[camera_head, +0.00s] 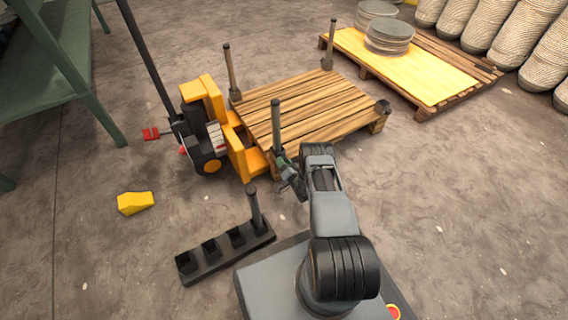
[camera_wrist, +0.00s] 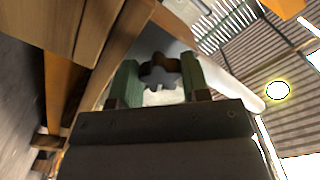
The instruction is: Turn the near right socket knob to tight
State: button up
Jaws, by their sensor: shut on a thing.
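The wooden pallet (camera_head: 318,118) has sockets at its corners. A dark post (camera_head: 276,125) stands upright at the pallet's near corner, where my gripper (camera_head: 289,175) is. My arm and gripper hide most of the socket there. In the wrist view, a dark, lobed socket knob (camera_wrist: 160,70) sits between the green fingers of my gripper (camera_wrist: 160,82), which is shut on it. I cannot tell from the views how tight the knob is. The socket (camera_head: 382,107) at the pallet's right corner holds no post.
A yellow pallet jack (camera_head: 205,110) stands against the pallet's left side. A black rack (camera_head: 225,252) holding one post (camera_head: 255,205) and a yellow block (camera_head: 135,202) lie on the floor. Another pallet (camera_head: 410,70) with stacked discs is behind. A green bench (camera_head: 50,45) stands left.

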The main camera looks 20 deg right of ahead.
jog(key=m, duration=1.1)
jog(key=shift+s+a+r, duration=0.1)
jog(key=shift+m, duration=0.4)
dwell(0.3)
jog(key=o, duration=0.9)
jog(key=shift+r, duration=0.1)
